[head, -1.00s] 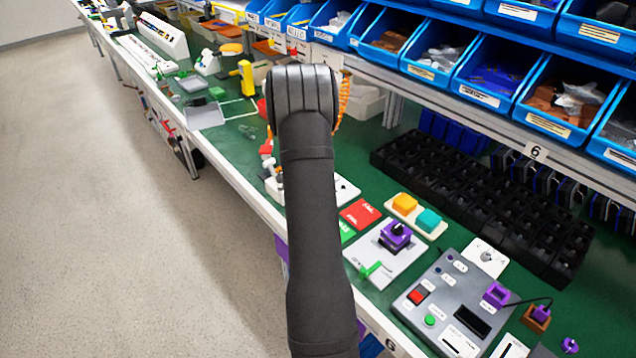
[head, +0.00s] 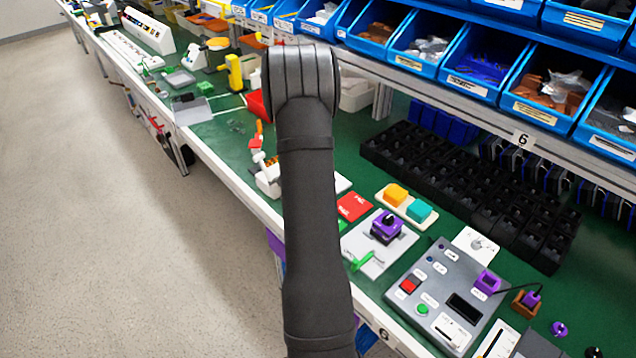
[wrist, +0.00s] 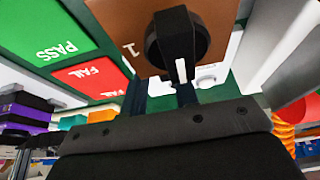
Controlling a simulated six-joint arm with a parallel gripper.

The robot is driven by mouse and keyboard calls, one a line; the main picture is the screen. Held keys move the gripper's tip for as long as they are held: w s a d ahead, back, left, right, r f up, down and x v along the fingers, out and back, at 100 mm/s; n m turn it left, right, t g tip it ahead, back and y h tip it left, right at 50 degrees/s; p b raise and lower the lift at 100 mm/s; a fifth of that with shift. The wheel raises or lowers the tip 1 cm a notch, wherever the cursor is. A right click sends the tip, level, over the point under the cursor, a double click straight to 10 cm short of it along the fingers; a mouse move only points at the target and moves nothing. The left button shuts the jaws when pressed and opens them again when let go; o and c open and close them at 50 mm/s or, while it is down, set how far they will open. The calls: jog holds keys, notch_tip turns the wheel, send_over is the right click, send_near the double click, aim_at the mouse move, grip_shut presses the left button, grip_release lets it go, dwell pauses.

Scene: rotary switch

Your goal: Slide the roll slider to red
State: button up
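In the wrist view, a black rotary knob (wrist: 176,45) with a white pointer mark sits on a brown panel (wrist: 118,22) marked "1". My gripper (wrist: 161,92) shows two dark fingers spread apart near the panel's edge, beside the knob; I see nothing held between them. Their tips are hard to make out. In the head view my own arm hides the gripper and the brown panel. I cannot pick out a slider named roll with a red mark in either view.
A red FAIL card (head: 354,206), a purple switch on a grey plate (head: 386,228) and a grey control box (head: 437,293) lie right of my arm on the green bench. Black trays (head: 475,190) and blue bins (head: 485,72) stand behind. Open floor is at left.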

jog(key=shift+o, duration=0.8)
jog(key=shift+a+r, duration=0.15)
jog(key=shift+r, duration=0.1)
jog(key=v, duration=1.7)
jog(key=shift+s+f, duration=0.1)
jog(key=shift+s, duration=0.05)
jog(key=x, duration=1.7)
jog(key=shift+w+f, duration=0.15)
jog(key=shift+w, duration=0.1)
